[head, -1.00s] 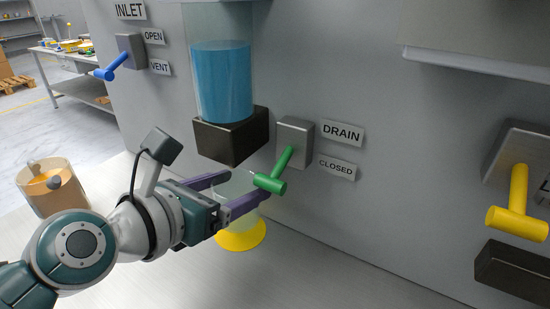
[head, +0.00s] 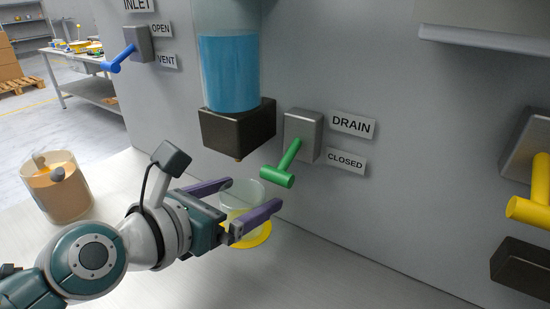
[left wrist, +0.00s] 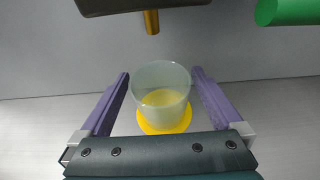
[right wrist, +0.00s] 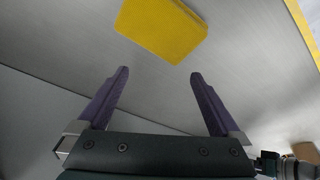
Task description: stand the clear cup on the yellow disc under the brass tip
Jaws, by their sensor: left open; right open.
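The clear cup (head: 238,193) stands upright on the yellow disc (head: 262,238), below the brass tip (head: 238,160). In the left wrist view the cup (left wrist: 160,80) is between my left fingers with a gap on both sides, and the disc (left wrist: 165,128) shows around its base. The brass tip (left wrist: 151,22) is above and behind the cup's rim there. My left gripper (head: 252,194) is open around the cup; part of the cup is behind a finger in the head view. My right gripper (right wrist: 160,73) is open and empty in the right wrist view.
A green drain lever (head: 284,165) hangs close to the right of the cup. A dark block (head: 238,128) under the blue tank is above it. A tan container (head: 58,190) stands at left. A yellow block (right wrist: 162,28) lies ahead of my right gripper.

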